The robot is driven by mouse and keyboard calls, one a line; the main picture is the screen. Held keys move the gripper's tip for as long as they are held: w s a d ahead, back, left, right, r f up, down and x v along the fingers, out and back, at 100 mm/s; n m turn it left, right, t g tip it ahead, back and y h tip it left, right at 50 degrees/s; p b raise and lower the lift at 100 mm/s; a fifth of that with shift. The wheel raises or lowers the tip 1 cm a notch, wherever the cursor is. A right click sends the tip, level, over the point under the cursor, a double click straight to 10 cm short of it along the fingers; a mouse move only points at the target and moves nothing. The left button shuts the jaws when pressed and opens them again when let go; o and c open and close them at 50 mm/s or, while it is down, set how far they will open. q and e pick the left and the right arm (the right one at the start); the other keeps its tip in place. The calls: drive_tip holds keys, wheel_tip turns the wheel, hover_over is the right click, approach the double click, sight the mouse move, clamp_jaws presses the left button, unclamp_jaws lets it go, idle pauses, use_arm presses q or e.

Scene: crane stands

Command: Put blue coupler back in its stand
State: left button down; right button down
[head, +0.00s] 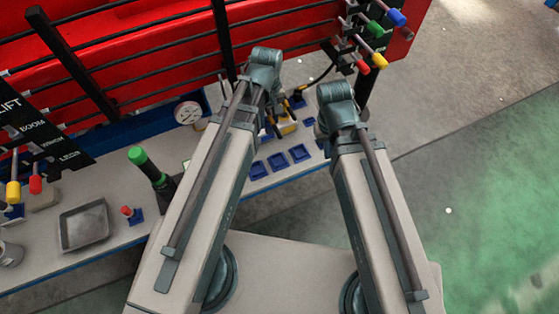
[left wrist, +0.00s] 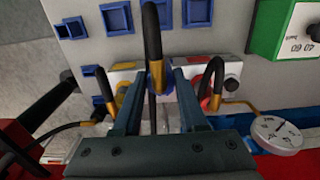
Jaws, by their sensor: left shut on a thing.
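The blue coupler (left wrist: 168,84) shows in the left wrist view between the fingers of my left gripper (left wrist: 158,76), which is shut on it. A brass end and an arched black hose (left wrist: 150,35) rise from it. Its lower part is hidden by the fingers, and I cannot tell which stand, if any, is under it. In the head view my left arm hides this gripper and the coupler. My right arm's end (head: 335,95) shows in the head view, but its gripper is hidden.
A yellow coupler (left wrist: 122,87) and a red coupler (left wrist: 205,103) flank the fingers closely. Empty blue square holders (left wrist: 117,18) lie beyond. A pressure gauge (left wrist: 278,132) and a green box (left wrist: 283,30) are at right. The bench (head: 105,250) holds a grey tray (head: 84,226).

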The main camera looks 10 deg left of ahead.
use_arm(q)
drive_tip(key=s+d+f, duration=0.1)
drive_tip(key=s+d, duration=0.3)
drive_tip(key=s, duration=0.2)
drive_tip(key=shift+w+a+f+b, duration=0.1)
drive_tip(key=shift+w+f+b, duration=0.05)
drive_tip(key=shift+f+b, duration=1.4)
drive_tip(key=shift+w+a+f+b, duration=0.1)
drive_tip(key=shift+w+f+b, duration=0.05)
drive_tip(key=shift+f+b, duration=1.4)
drive_tip(key=shift+r+b, duration=0.1)
drive_tip(key=shift+b, duration=0.2)
drive_tip(key=shift+f+b, duration=1.45)
drive_tip(key=shift+c, duration=1.9)
unclamp_jaws()
drive_tip(key=shift+r, duration=0.1)
drive_tip(key=shift+r+p, duration=2.5)
drive_tip(key=shift+p, duration=0.15)
